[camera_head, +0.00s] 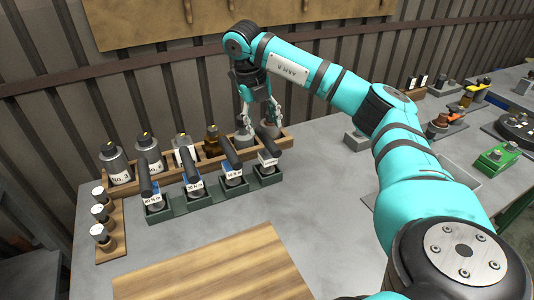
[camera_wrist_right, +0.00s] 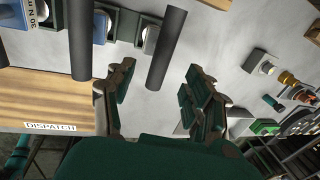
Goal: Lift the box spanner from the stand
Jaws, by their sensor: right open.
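Several dark-handled tools stand in a green stand (camera_head: 213,194) on the grey table. I take the rightmost, with a thick black handle (camera_head: 267,136) and a white label, as the box spanner; the label is too small to read. My right gripper (camera_head: 262,112) is open at that handle's upper end, fingers pointing down. In the right wrist view the black handle (camera_wrist_right: 167,45) shows between the two open fingers (camera_wrist_right: 160,75), with visible gaps to both. I cannot tell how deep the handle reaches between them. My left gripper is not in view.
A wooden rack (camera_head: 175,176) with bottles stands close behind the green stand. A small wooden rack (camera_head: 111,240) is at the left, a wooden board (camera_head: 215,275) at the front. A neighbouring black handle (camera_wrist_right: 80,40) is close by.

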